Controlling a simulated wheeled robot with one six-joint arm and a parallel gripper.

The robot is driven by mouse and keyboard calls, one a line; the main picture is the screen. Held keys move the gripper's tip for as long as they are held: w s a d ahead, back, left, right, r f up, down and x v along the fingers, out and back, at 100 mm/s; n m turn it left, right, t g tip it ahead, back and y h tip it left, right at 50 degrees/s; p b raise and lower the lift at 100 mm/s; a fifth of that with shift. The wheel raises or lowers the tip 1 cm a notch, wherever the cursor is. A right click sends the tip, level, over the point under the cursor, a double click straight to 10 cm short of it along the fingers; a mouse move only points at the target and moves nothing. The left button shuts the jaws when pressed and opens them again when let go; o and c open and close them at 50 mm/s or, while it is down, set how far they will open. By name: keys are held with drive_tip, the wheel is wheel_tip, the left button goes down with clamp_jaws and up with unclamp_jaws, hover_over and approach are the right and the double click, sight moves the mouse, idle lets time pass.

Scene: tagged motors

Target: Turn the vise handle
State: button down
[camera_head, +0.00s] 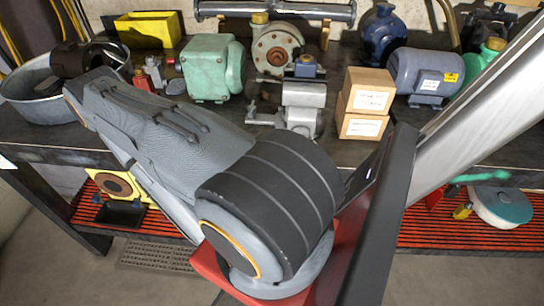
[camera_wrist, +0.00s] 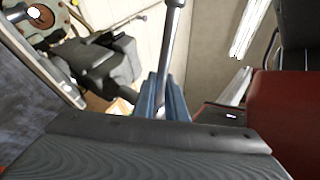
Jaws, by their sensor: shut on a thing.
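A grey metal vise (camera_head: 303,96) stands on the bench in the head view, left of two cardboard boxes. Its handle is hard to make out there. In the wrist view, the blue fingers of my gripper (camera_wrist: 163,98) are shut on a slim silver rod (camera_wrist: 173,42), which looks like the vise handle. The rod runs up from the fingers to the top edge of the picture. A dark grey body (camera_wrist: 105,65) lies left of the fingers; I cannot tell whether it is the vise. My gripper cannot be made out in the head view.
The bench (camera_head: 36,143) holds a green motor (camera_head: 207,68), a flanged pump (camera_head: 275,50), a grey-blue motor (camera_head: 425,72), cardboard boxes (camera_head: 366,92), a yellow bin (camera_head: 148,30) and a metal tub (camera_head: 38,98). My arm covers much of the bench front.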

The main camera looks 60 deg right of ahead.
drive_tip(key=shift+d+f, duration=0.1)
drive_tip(key=shift+f, duration=0.05)
drive_tip(key=c, duration=1.8)
unclamp_jaws()
drive_tip(key=shift+d, duration=0.15)
drive_tip(key=shift+s, duration=0.1)
drive_tip(key=shift+f, duration=0.1)
drive_tip(key=s+b+v, duration=0.1)
drive_tip(key=b+v, duration=0.2)
drive_tip(key=v, duration=0.4)
drive_tip(key=shift+w+a+f, duration=0.15)
drive_tip(key=shift+w+a, duration=0.25)
drive_tip(key=shift+w, duration=0.05)
